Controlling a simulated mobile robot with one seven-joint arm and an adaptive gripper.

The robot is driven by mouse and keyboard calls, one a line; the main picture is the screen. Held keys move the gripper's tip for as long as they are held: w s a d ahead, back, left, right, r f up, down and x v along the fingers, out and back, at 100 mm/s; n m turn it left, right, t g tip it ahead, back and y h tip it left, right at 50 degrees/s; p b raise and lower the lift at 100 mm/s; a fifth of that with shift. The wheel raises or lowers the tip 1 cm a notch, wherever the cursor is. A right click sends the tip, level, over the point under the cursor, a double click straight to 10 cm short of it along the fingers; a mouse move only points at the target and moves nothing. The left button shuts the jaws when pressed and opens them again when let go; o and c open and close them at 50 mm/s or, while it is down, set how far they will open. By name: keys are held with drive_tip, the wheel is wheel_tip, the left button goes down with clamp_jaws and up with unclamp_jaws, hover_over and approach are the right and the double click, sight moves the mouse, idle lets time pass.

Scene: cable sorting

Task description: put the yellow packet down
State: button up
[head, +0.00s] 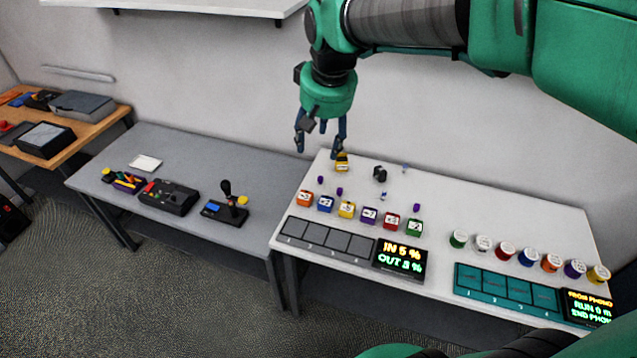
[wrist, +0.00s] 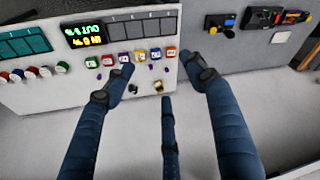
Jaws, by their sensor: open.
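A small yellow packet (head: 342,162) with a dark top rests on the white table near its back left edge; it also shows in the wrist view (wrist: 158,87). Another small yellow labelled piece (head: 346,209) stands in a row of coloured pieces; I cannot tell for certain which one is the task's packet. My gripper (head: 320,148) is open and empty, pointing down above the back left of the table. In the wrist view, its spread fingers (wrist: 163,85) appear around the yellow packet, with no finger visibly closed on it.
The white table (head: 480,190) holds a grey slotted tray (head: 330,238), a display (head: 400,260), a teal slotted tray (head: 507,287), several coloured spools (head: 505,251) and a small black object (head: 380,174). A grey table (head: 215,160) with control boxes stands left.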

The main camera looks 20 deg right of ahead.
drive_tip(key=s+a+t, duration=0.1)
drive_tip(key=s+a, duration=0.1)
drive_tip(key=s, duration=0.7)
drive_tip(key=s+a+f+n+t, duration=0.1)
drive_tip(key=s+a, duration=0.2)
drive_tip(key=s, duration=0.7)
drive_tip(key=shift+s+a+f, duration=0.15)
drive_tip(key=shift+s+a, duration=0.15)
wheel_tip(320, 180, down, 8)
drive_tip(key=b, duration=0.8)
drive_tip(key=shift+f, duration=0.2)
